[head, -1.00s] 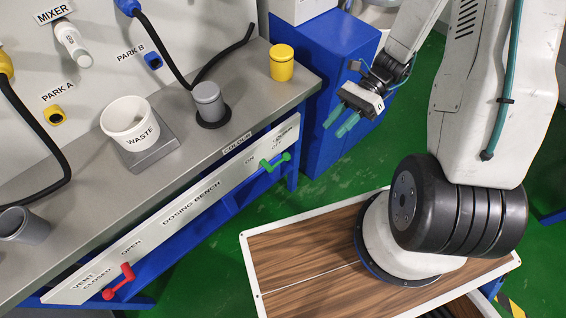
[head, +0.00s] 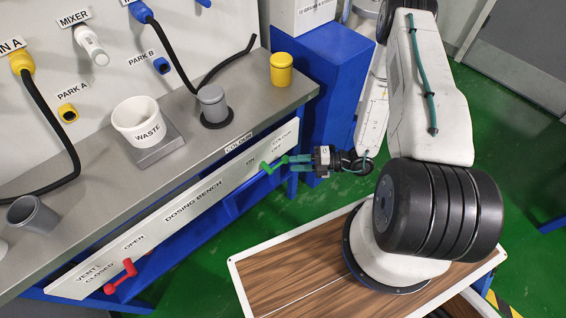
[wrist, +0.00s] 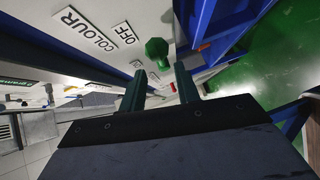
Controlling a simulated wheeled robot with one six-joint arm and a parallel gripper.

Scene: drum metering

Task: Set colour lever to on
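The green colour lever (head: 274,164) is on the front panel of the dosing bench, below the ON and OFF labels. One end lies towards ON and the other towards OFF. In the wrist view its green knob (wrist: 157,46) shows near the OFF label, just beyond the fingertips. My gripper (head: 291,163) is level with the lever at its right end, pointing left at it. In the wrist view the two fingers (wrist: 160,70) are apart with a gap between them, and the knob lines up with that gap. Whether a finger touches the lever I cannot tell.
A red vent lever (head: 121,278) is at the panel's left end. On the bench (head: 190,148) stand a white waste cup (head: 138,120), a grey cup (head: 211,103) and a yellow container (head: 281,70). A blue cabinet (head: 335,75) stands beyond my gripper. Green floor lies below.

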